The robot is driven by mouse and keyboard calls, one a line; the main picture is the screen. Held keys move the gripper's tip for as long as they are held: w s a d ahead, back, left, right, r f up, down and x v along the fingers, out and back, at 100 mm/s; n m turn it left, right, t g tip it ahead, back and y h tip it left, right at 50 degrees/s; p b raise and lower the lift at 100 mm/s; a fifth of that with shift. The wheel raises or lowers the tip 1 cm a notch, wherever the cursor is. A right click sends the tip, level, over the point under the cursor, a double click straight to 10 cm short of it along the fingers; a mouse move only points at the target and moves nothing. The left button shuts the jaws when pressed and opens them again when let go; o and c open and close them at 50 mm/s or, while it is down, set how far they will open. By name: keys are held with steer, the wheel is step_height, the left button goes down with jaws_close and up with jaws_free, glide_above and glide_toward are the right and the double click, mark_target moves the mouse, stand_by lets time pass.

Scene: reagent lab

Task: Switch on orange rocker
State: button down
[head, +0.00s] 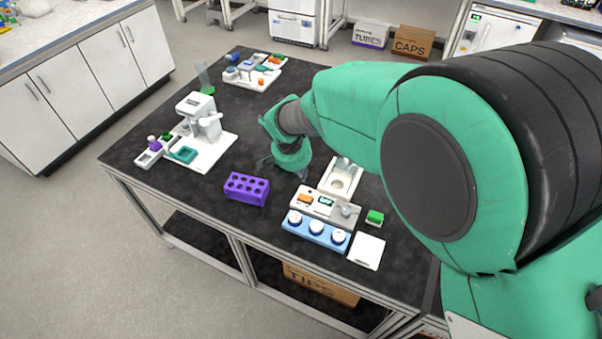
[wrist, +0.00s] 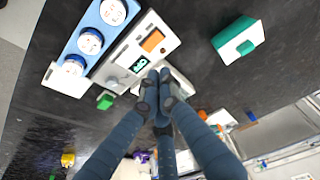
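The orange rocker (head: 305,199) sits at the left end of the top of a white device (head: 336,217) with a small lit display (head: 325,202) beside it. In the wrist view the rocker (wrist: 153,40) is uncovered, just above the display (wrist: 139,64). My gripper (wrist: 160,82) has its fingertips together with nothing seen between them. In that view the tips overlap the device's edge below the rocker; I cannot tell their height. In the head view my gripper (head: 268,163) is over the table behind the device, its fingers small and dark.
A blue tray with white round caps (head: 316,228) stands along the device's front. A white balance-like unit (head: 342,178) is behind it and a green block (head: 375,216) to its right. A purple rack (head: 247,188) stands left. Bare black table lies between rack and device.

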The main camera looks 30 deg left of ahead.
steer(key=b, duration=0.2)
glide_above(308, 195)
steer(key=f, duration=0.6)
steer(key=s+f, duration=0.1)
steer(key=f, duration=0.2)
steer(key=shift+a, duration=0.15)
steer(key=shift+f, duration=0.85)
steer(key=shift+d+f+y+b, duration=0.35)
steer(key=shift+d+f+y, duration=0.15)
steer(key=shift+y, duration=0.2)
steer(key=shift+a, duration=0.15)
steer(key=shift+r, duration=0.1)
steer(key=shift+a, duration=0.75)
